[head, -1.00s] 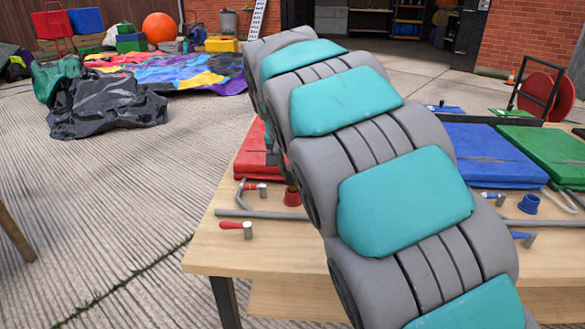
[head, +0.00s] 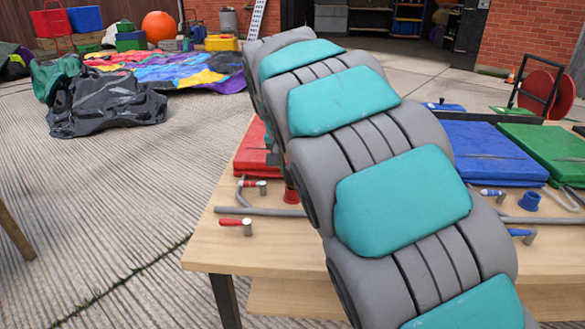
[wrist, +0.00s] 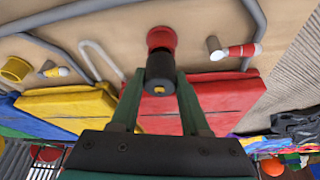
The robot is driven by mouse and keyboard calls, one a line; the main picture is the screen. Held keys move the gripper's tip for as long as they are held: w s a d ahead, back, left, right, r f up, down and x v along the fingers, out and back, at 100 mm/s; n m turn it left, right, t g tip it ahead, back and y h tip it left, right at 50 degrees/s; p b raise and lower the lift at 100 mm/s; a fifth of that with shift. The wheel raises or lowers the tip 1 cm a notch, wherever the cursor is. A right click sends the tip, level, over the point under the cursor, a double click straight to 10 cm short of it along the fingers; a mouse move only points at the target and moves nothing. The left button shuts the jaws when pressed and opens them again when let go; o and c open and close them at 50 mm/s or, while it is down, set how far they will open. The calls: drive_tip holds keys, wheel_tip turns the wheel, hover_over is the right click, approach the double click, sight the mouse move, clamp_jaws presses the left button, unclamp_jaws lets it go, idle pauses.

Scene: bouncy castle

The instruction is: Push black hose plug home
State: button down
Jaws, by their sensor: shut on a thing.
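My gripper (wrist: 160,80) shows in the wrist view as two green fingers, shut on the black hose plug (wrist: 159,66). The plug is a short dark cylinder with a small yellowish spot on its near end. A red socket (wrist: 161,39) on the wooden table lies straight beyond the plug, and its rim shows past the plug. The plug overlaps it in this view, so I cannot tell how deep it sits. In the head view the red socket (head: 291,196) shows beside my arm, with a dark part directly above it. My arm hides most of my gripper there.
A red pad (head: 250,150), a blue pad (head: 488,152) and a green pad (head: 550,150) lie on the table (head: 235,255). Grey hoses (head: 262,212) and red-handled levers (head: 236,222) lie near the socket. A blue socket (head: 529,201) stands to the right.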

drive_tip(key=shift+f+b, duration=0.3)
drive_tip(key=shift+f, duration=0.4)
idle(0.5)
drive_tip(key=shift+c, duration=1.5)
unclamp_jaws()
drive_tip(key=d+v, duration=0.1)
drive_tip(key=v, duration=0.6)
drive_tip(key=shift+a+r, duration=0.35)
drive_tip(key=shift+a, duration=0.2)
drive_tip(key=shift+s, duration=0.2)
